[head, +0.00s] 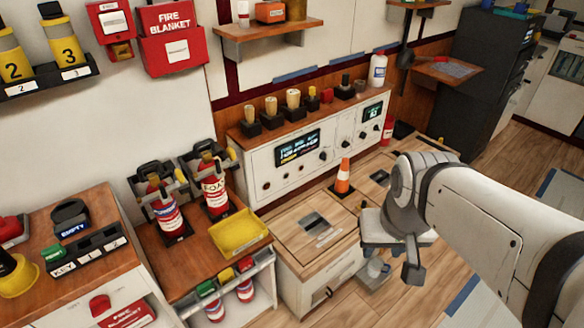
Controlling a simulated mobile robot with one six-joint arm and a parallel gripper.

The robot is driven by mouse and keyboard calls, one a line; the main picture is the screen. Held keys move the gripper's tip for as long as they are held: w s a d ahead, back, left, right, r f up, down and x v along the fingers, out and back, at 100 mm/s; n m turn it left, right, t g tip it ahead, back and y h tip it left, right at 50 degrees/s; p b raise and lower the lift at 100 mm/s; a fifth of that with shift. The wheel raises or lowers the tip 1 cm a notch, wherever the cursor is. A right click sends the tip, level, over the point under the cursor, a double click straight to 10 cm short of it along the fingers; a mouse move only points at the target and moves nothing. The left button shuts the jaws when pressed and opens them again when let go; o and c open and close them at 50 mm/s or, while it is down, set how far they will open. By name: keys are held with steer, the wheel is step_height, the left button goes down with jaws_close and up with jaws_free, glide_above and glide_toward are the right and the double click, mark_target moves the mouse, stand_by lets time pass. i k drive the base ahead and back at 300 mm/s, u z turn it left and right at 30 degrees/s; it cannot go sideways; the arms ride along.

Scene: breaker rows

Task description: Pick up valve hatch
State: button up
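A low white cabinet with a wooden top (287,246) stands in the middle. A square wooden panel with a dark recessed plate (315,222) lies flat in its top and looks like the valve hatch, though I see no label naming it. A second dark plate (380,177) shows farther along the top, partly hidden by my arm. My arm comes in from the right. My gripper (404,262) points down at the right of the cabinet, apart from the panel. One dark finger shows clearly; its opening is hidden, and I see nothing held.
An orange cone (343,178) stands on the cabinet's top behind the panel. A yellow tray (238,233) and fire extinguishers (214,190) stand to the left. A white control console (302,150) rises behind. Wooden floor (375,308) is open in front.

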mark_target(308, 229)
steer(key=u, duration=0.15)
steer(key=i, duration=1)
steer(key=u, duration=0.05)
